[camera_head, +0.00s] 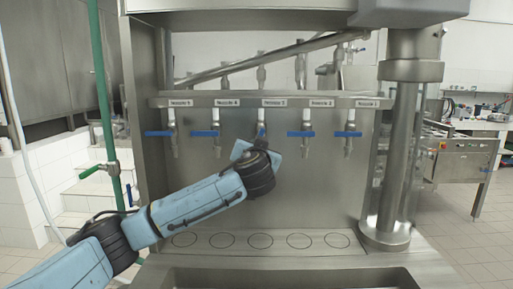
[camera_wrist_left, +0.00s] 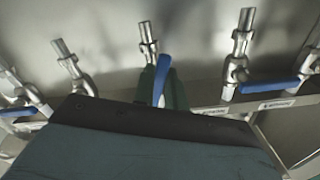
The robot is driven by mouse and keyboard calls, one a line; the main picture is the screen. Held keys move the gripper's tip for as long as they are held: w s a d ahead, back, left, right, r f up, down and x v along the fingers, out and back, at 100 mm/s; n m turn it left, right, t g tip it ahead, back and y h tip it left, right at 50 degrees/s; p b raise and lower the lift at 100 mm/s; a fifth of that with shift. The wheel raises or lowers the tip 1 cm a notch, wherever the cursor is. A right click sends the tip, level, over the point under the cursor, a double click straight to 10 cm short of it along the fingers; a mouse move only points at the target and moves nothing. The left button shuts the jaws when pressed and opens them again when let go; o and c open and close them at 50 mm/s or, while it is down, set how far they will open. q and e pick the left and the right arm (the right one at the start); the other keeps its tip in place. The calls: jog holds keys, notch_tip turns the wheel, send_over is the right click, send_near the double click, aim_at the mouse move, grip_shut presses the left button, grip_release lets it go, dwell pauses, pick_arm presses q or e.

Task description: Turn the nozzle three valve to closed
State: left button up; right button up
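The nozzle three valve (camera_head: 262,129) is the middle one of the row of taps. Its blue handle looks turned out toward me, unlike the neighbouring handles, which lie crosswise. My left gripper (camera_head: 262,150) is just below and in front of this valve, with its fingers mostly hidden behind the wrist in the head view. In the left wrist view the blue handle (camera_wrist_left: 161,78) stands between the dark green fingers (camera_wrist_left: 163,92), which lie close along both sides of it with no clear gap. The gripper body covers the lower part of that view. My right gripper is not in view.
The neighbouring blue handles, nozzle four (camera_head: 205,134) and nozzle two (camera_head: 301,134), are close on either side. A thick steel column (camera_head: 403,150) stands at the right. The steel counter (camera_head: 210,255) with ring marks lies below; space above it is open.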

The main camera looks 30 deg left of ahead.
pick_arm(q)
grip_shut()
jog(key=shift+s+a+r+m+p, duration=0.25)
jog(key=shift+r+m+p, duration=0.3)
jog(key=shift+m+p, duration=1.75)
jog(key=shift+s+a+r+m+p, duration=0.15)
jog(key=shift+a+r+m+p, duration=0.3)
jog(key=shift+m+p, duration=1.85)
jog(key=shift+s+a+r+m+p, duration=0.25)
jog(key=shift+r+m+p, duration=0.35)
jog(key=shift+m+p, duration=1.7)
jog(key=o, duration=0.7)
grip_release()
